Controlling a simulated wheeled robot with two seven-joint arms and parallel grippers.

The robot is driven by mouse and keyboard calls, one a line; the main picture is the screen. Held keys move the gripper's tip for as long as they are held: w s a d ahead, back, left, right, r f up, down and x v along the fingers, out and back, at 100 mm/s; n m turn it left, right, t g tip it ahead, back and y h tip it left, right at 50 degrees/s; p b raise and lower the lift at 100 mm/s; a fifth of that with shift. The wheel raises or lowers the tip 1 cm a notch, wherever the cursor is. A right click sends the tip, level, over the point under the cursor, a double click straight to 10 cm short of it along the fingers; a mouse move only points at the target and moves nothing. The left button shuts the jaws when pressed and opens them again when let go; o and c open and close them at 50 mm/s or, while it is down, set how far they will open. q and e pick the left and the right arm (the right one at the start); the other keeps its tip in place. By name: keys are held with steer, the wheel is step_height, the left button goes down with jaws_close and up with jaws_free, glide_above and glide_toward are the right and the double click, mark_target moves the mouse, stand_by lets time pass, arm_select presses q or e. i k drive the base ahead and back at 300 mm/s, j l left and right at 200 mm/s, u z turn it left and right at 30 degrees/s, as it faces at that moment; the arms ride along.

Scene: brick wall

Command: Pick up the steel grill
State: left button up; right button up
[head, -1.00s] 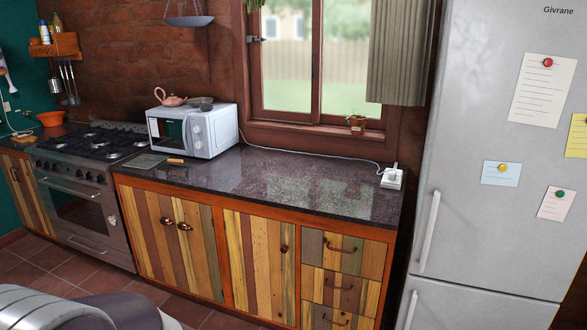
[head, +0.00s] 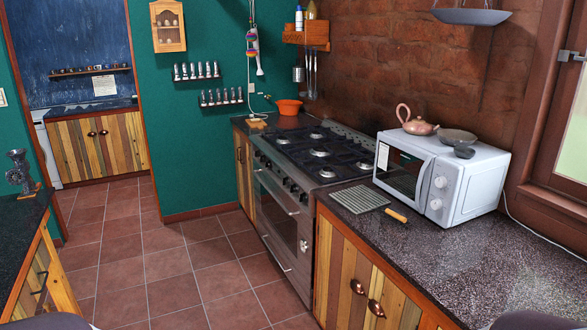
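The steel grill (head: 359,198) is a flat grey wire rack with a wooden handle (head: 397,215) pointing to the lower right. It lies flat on the dark speckled counter, in front of the microwave and to the right of the stove. Nothing covers it. Neither of my grippers shows in the head view. Only dark rounded parts, probably mine, show at the bottom edge.
A white microwave (head: 468,180) stands behind the grill, with a pink teapot (head: 416,121) and bowls on top. A gas stove (head: 317,150) is to the left. The counter (head: 470,262) right of the grill is clear. Tiled floor (head: 190,265) lies open at left.

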mark_target(358, 200)
steer(key=i+u, duration=0.3)
steer(key=i, duration=1.35)
steer(key=i+z, duration=0.2)
steer(key=z, duration=0.25)
steer(key=i+j+z, duration=0.1)
steer(key=i+z, duration=0.15)
steer(key=z, duration=0.2)
steer(key=i+j+z, duration=0.15)
steer(key=z, duration=0.35)
steer(key=i+j+z, duration=0.2)
steer(key=z, duration=0.25)
steer(key=i+j+z, duration=0.1)
steer(key=z, duration=0.3)
steer(key=i+j+z, duration=0.15)
steer(key=z, duration=0.2)
steer(key=i+j+z, duration=0.2)
steer(key=z, duration=0.2)
